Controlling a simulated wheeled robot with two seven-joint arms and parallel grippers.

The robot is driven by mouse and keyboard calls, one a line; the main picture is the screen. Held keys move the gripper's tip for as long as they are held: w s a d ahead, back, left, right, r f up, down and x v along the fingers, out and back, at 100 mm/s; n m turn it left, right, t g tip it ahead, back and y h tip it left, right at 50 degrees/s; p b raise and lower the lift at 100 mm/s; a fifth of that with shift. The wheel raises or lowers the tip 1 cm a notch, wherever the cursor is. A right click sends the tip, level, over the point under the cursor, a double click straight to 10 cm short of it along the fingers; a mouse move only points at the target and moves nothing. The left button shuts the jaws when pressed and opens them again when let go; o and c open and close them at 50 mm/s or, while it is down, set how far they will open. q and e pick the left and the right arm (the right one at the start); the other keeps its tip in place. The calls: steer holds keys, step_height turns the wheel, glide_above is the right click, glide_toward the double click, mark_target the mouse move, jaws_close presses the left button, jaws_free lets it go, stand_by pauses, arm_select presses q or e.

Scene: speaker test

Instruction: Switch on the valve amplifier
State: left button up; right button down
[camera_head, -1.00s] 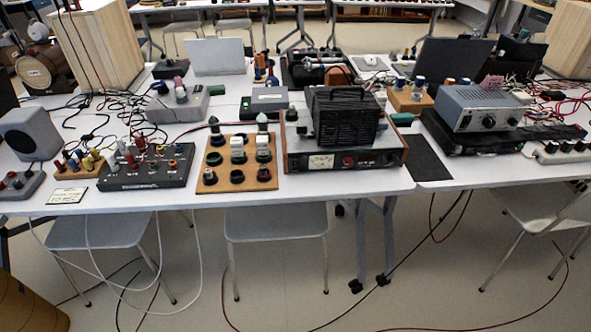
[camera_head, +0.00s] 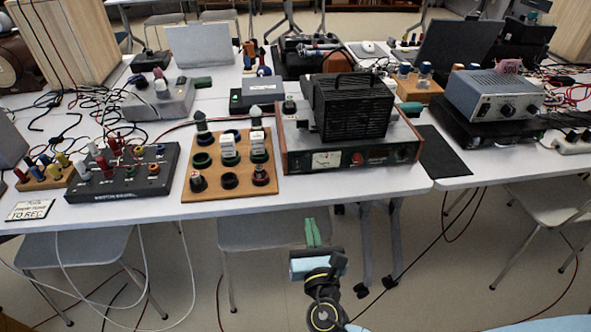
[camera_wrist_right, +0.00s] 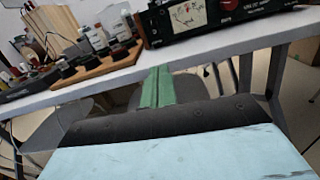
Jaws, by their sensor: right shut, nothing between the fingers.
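The valve amplifier (camera_head: 292,160) stands at the front edge of the white table, with a black caged top (camera_head: 352,108), a front meter (camera_head: 327,159) and a red knob (camera_head: 357,158). It also shows at the top of the right wrist view (camera_wrist_right: 160,27), its right end cut off. My right gripper (camera_head: 313,233) is shut and empty, its green fingers together. It is in front of and below the table edge, apart from the amplifier. In the right wrist view the shut fingers (camera_wrist_right: 157,88) point toward the table edge. My left gripper does not show.
A wooden board with several sockets and valves (camera_head: 231,190) lies left of the amplifier, beside a dark box with coloured terminals (camera_head: 122,182). A black mat (camera_head: 446,152) and a grey instrument (camera_head: 493,94) are to its right. A chair (camera_head: 262,232) stands under the table.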

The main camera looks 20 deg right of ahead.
mark_target(298, 161)
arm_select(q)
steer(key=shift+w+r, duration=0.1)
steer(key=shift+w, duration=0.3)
arm_select(e)
steer(key=r, duration=0.1)
steer(key=r+n+t, duration=0.1)
steer(key=shift+w+a+r, duration=0.2)
steer(key=shift+r, duration=0.15)
